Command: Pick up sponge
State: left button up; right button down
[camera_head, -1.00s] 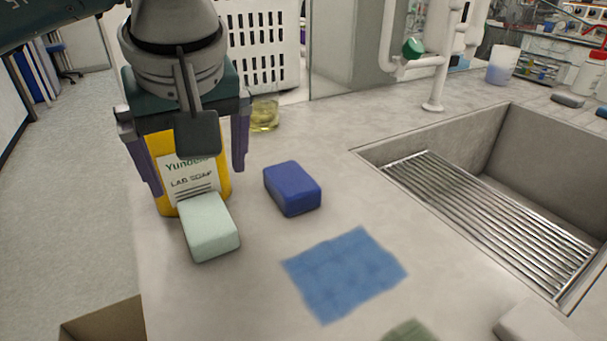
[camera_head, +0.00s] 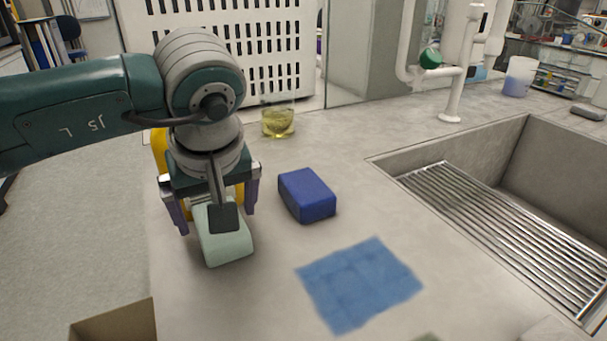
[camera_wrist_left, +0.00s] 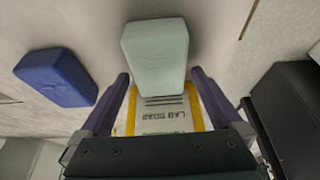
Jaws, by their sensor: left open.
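Two sponge-like blocks lie on the counter. A pale green block (camera_head: 228,250) is at the left, and a dark blue block (camera_head: 307,195) is to its right. In the left wrist view the pale block (camera_wrist_left: 156,55) is ahead of the fingertips, and the blue block (camera_wrist_left: 57,77) is off to the left. My left gripper (camera_head: 215,212) is open, pointing down over the pale block's rear end, its purple fingers on either side. I cannot tell whether they touch it. My right gripper is not in view.
A yellow lab soap bottle (camera_head: 159,150) stands right behind the pale block, partly hidden by my arm. A blue cloth (camera_head: 360,283) lies in front. A beaker of yellow liquid (camera_head: 278,122) stands behind. The sink (camera_head: 500,230) is at the right; the counter's edge is at left.

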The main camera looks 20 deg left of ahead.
pick_arm(q)
jog(key=shift+f, duration=0.25)
dwell(0.5)
jog(key=c, duration=1.2)
